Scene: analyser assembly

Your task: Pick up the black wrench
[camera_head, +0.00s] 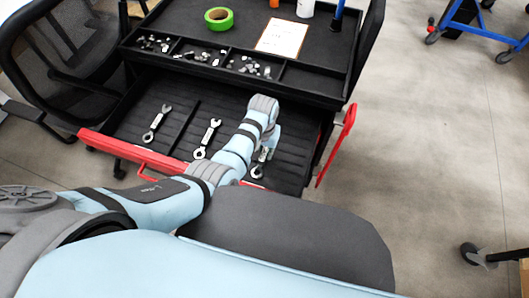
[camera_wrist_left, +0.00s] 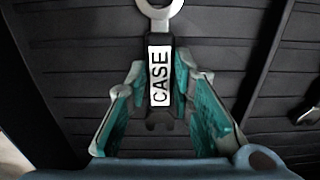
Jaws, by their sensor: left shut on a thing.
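A wrench (camera_wrist_left: 159,80) with a black handle, a white "CASE" label and a silver ring end lies in the open drawer (camera_head: 140,98), seen in the left wrist view. Its dark jaw end points toward my gripper's base. My left gripper (camera_wrist_left: 159,72) has its teal-padded fingers on both sides of the handle and is shut on it. In the head view the left gripper (camera_head: 266,152) reaches down into the drawer's right part. The wrench's ring end (camera_head: 257,172) shows below it, and my arm hides part of the rest. My right gripper is not in view.
Two more wrenches (camera_head: 156,123) (camera_head: 207,138) lie in the drawer to the left. The red drawer front (camera_head: 130,152) runs along the near edge. Above is a black top tray (camera_head: 315,82) with small parts, green tape (camera_head: 217,18) and a paper sheet (camera_head: 282,37).

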